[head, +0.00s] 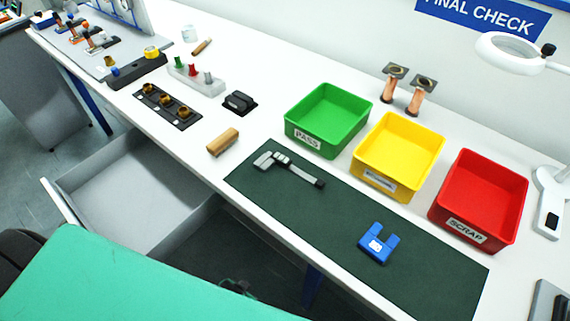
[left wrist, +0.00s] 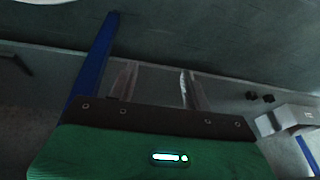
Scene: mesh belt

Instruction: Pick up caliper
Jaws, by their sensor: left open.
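The caliper (head: 301,172) lies flat on the dark green mat (head: 330,216) on the workbench, near the mat's upper left corner in the head view. It is silver-grey with a dark end toward the right, and its jaws are at the left. My left gripper (left wrist: 157,76) shows in the left wrist view with its two fingers apart and nothing between them. The caliper is not visible in that view. Neither gripper shows in the head view.
A blue U-shaped part (head: 377,245) lies on the mat. Green (head: 328,143), yellow (head: 383,185) and red (head: 462,230) bins stand behind the mat. A wooden-coloured block (head: 223,142) is left of the caliper. An open drawer (head: 135,195) juts out below the bench's front edge.

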